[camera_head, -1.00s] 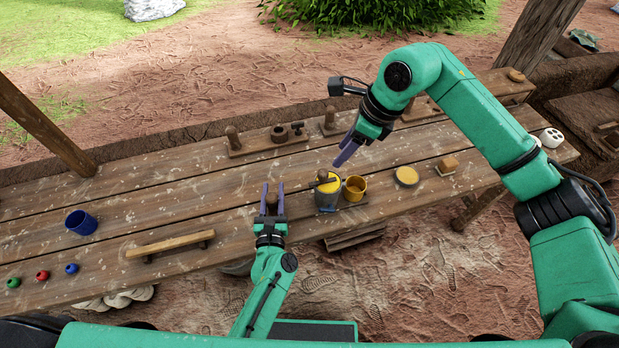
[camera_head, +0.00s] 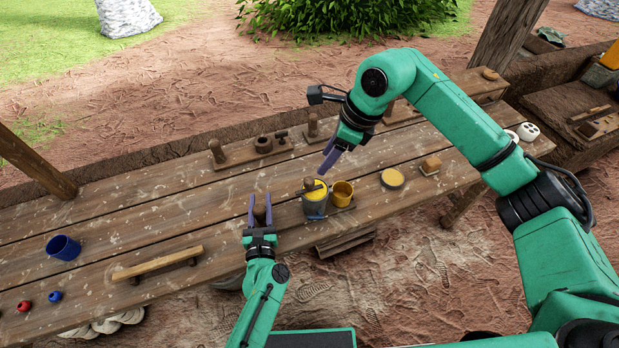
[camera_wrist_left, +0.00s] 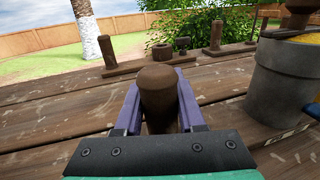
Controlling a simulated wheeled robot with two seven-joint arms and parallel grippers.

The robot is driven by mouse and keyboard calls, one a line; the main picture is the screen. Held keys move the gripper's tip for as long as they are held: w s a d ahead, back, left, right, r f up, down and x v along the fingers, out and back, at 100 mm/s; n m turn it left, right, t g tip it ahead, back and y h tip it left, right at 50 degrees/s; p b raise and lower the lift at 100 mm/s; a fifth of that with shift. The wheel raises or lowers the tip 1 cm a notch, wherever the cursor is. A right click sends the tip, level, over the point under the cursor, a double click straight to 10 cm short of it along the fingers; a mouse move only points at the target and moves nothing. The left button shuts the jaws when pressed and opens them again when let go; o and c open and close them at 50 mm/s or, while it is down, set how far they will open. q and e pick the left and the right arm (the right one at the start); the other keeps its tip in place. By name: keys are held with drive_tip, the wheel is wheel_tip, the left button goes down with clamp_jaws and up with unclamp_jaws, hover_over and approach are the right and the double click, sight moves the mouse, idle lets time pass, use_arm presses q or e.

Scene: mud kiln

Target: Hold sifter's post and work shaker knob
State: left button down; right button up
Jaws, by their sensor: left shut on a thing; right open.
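My left gripper (camera_head: 260,205) is shut on a brown wooden post (camera_head: 260,215) at the bench's near edge. In the left wrist view the round-topped post (camera_wrist_left: 158,88) stands between the two purple fingers. To its right is the grey sifter bucket (camera_head: 314,208) with yellow material in its top; it also shows partly cut off in the left wrist view (camera_wrist_left: 287,85). A brown knob (camera_head: 310,184) sits at the bucket's top. My right gripper (camera_head: 328,162) is open and empty, above and slightly behind the bucket, apart from the knob.
A yellow mug (camera_head: 342,192) stands right beside the bucket. Further right are a round yellow-topped dish (camera_head: 392,179) and a small brown block (camera_head: 431,165). Wooden fixtures (camera_head: 255,150) line the back edge. A blue cup (camera_head: 63,247) and a raised wooden bar (camera_head: 158,262) are at left.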

drive_tip(key=shift+o, duration=0.2)
drive_tip(key=a+r+y, duration=0.4)
drive_tip(key=a+r, duration=0.1)
drive_tip(key=a, duration=0.2)
drive_tip(key=shift+s+a+r+n, duration=0.2)
drive_tip(key=shift+a+r+n, duration=0.2)
drive_tip(key=a+r+m+y, duration=0.1)
drive_tip(key=a+r+y, duration=0.6)
drive_tip(key=r, duration=0.6)
drive_tip(key=w+r+m+t+y, duration=0.5)
drive_tip(key=r+m+t, duration=0.1)
drive_tip(key=r, duration=0.5)
drive_tip(key=w+d+m+t+h, duration=0.6)
drive_tip(key=w+m+t+h, duration=0.25)
drive_tip(key=w+m, duration=0.55)
drive_tip(key=m+g+h, duration=0.6)
drive_tip(key=g+h, duration=0.5)
drive_tip(key=g, duration=0.5)
approach(309, 180)
wheel_tip(309, 180, down, 11)
drive_tip(key=shift+s+a+r, duration=0.15)
drive_tip(key=shift+r, duration=0.05)
clamp_jaws()
